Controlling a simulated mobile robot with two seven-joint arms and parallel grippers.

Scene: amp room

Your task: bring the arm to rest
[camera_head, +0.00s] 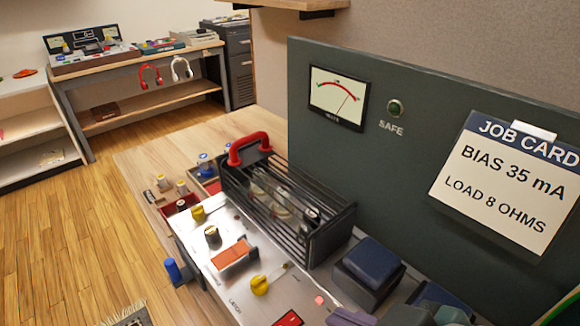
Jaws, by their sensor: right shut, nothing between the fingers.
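My left gripper is not in view. The amplifier chassis (215,262) lies on the wooden bench, with a black cage (318,238) with a red handle (249,148) over its tubes. A yellow knob (260,285) and an orange-brown switch (232,254) are on the chassis top.
A dark green panel (400,165) with a meter (338,97), a SAFE lamp (395,108) and a job card (506,183) stands behind. Dark blue blocks (372,262) crowd the right side. Another bench (140,59) stands far left. Wooden floor (60,230) is open at left.

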